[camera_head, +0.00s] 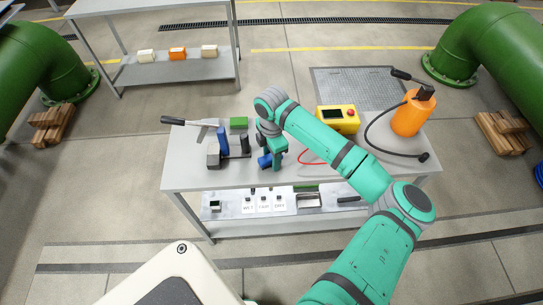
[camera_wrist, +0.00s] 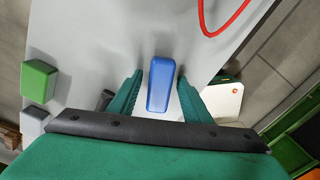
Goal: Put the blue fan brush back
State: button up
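A blue block-like piece (camera_wrist: 161,84) lies between the two fingers of my gripper (camera_wrist: 160,77) in the wrist view. A gap shows on each side of it, so the fingers are open around it and not closed on it. In the head view my gripper (camera_head: 275,150) is low over the bench, with a blue piece (camera_head: 265,161) beside it, partly hidden. I cannot make out bristles, so I cannot tell whether this is the fan brush. Another blue piece (camera_head: 222,140) stands upright on the bench to the left.
The grey bench (camera_head: 185,178) carries a green block (camera_head: 239,123), a yellow box (camera_head: 338,120) and an orange canister (camera_head: 412,115) with a black hose. A red cable (camera_wrist: 228,22) curves near my gripper. Labelled white holders (camera_head: 264,204) are on the lower shelf. Another shelf (camera_head: 140,73) stands behind.

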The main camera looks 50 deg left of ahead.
aim_at(271, 157)
jog(key=shift+r, duration=0.1)
notch_tip(271, 157, up, 12)
dwell(0.5)
dwell(0.5)
